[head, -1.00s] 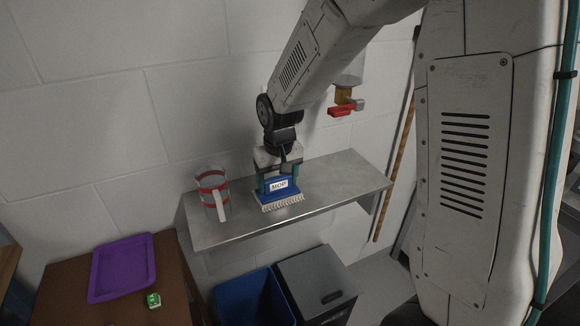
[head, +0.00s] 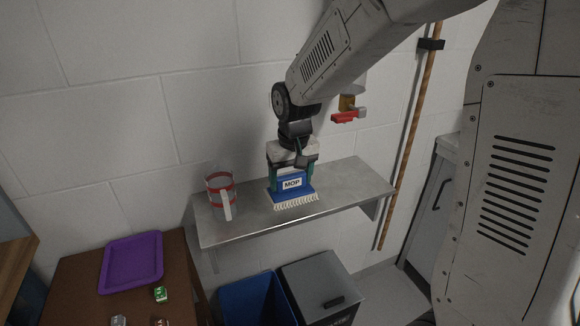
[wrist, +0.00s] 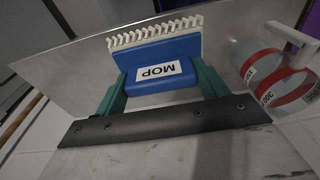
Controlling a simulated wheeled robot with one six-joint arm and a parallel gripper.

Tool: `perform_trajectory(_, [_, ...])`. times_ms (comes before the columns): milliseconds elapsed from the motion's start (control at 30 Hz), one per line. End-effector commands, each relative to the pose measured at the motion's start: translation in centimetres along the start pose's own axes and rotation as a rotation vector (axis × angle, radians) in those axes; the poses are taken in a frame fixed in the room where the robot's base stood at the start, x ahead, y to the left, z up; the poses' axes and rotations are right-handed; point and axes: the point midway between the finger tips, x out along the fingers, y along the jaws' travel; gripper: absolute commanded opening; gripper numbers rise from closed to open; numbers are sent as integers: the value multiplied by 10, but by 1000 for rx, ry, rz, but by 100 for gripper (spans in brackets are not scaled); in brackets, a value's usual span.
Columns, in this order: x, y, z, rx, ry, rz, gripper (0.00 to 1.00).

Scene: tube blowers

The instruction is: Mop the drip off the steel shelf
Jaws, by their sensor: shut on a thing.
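My gripper (head: 291,176) points down over the steel shelf (head: 350,192) and is shut on the blue mop (head: 292,186), a block labelled MOP with a fringe of pale strands. In the wrist view the green fingers (wrist: 162,88) hold the mop (wrist: 150,52) by both sides, and the shelf (wrist: 75,75) lies beyond it. The strands are at or just above the shelf's middle; I cannot tell whether they touch. I see no drip on the bare steel; any under the mop is hidden.
A clear jug with red bands (head: 221,193) stands on the shelf left of the mop. A dispenser with a red lever (head: 344,118) hangs above. A wooden pole (head: 408,130) leans at right. A purple tray (head: 133,262) and blue bin (head: 255,300) are lower. The shelf's right part is clear.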

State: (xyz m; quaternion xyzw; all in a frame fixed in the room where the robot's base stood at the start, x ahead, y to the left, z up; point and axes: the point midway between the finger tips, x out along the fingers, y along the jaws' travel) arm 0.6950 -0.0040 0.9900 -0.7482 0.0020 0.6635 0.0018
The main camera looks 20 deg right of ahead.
Motion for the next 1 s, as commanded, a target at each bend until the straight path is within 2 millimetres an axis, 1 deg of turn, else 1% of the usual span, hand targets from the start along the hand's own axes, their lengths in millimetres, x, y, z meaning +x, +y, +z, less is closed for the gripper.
perform_trajectory(200, [-20, -2, -3, -2, 4, -1, 48])
perform_trajectory(400, [-32, -3, -4, -4, 2, -1, 48])
perform_trajectory(1000, [-32, -3, -4, -4, 1, -1, 48])
